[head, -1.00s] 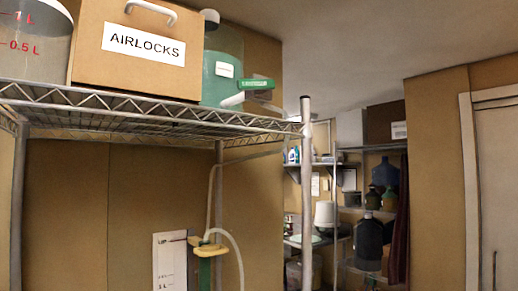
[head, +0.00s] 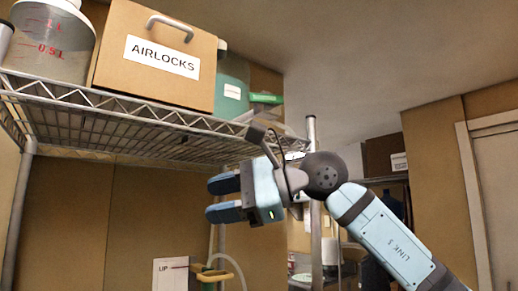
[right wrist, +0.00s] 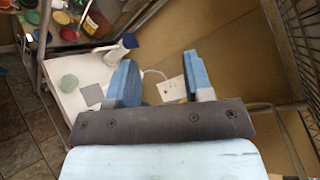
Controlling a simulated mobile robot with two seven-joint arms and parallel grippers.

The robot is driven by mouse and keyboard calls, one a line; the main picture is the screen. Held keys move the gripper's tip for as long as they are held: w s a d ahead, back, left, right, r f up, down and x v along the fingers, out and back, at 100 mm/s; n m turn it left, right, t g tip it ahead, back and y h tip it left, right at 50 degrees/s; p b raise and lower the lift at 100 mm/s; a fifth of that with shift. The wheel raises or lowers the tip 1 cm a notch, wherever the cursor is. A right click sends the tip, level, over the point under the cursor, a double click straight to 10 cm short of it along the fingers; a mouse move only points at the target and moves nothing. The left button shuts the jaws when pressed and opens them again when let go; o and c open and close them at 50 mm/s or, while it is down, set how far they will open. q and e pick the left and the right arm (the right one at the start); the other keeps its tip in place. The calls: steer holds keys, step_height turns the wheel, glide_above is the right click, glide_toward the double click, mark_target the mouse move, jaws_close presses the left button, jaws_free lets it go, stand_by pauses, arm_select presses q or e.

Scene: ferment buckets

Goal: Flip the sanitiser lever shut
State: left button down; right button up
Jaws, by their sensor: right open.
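A teal-green jug (head: 232,84) with a small white label stands on the top wire shelf, partly hidden behind the cardboard box. A green lever (head: 265,98) sticks out to the right from it, roughly level; the white spout below it is mostly hidden. The label is too small to read. My right gripper (head: 212,199) is open and empty below the shelf's front edge, its fingers pointing left, lower than the lever and apart from it. In the right wrist view its blue fingers (right wrist: 160,78) stand apart with nothing between them. My left gripper is not in view.
A cardboard box marked AIRLOCKS (head: 152,60) and a clear measuring bucket (head: 50,45) share the wire shelf (head: 130,110). A shelf post (head: 312,130) stands near my right arm. A yellow clamp (head: 214,274) with tubing hangs below.

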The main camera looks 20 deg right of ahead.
steer(key=s+d+r+n+t+h+b, duration=0.1)
steer(key=s+d+r+t+h, duration=0.15)
steer(key=r, duration=0.35)
steer(key=s+d+r+t+h+b, duration=0.1)
steer(key=s+d+r+t+h, duration=0.1)
steer(key=s+d+r+t, duration=0.3)
steer(key=t+h, duration=0.3)
steer(key=h, duration=0.1)
glide_toward(262, 98)
steer(key=shift+m+y, duration=0.25)
steer(key=shift+m, duration=0.05)
steer(key=p+x, duration=0.2)
steer(key=x, duration=0.7)
steer(key=shift+w, duration=0.3)
steer(key=shift+w+a, duration=0.2)
steer(key=shift+w, duration=0.5)
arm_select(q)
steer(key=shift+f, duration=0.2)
arm_select(e)
steer(key=shift+c, duration=0.5)
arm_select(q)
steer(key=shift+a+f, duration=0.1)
arm_select(e)
jaws_close()
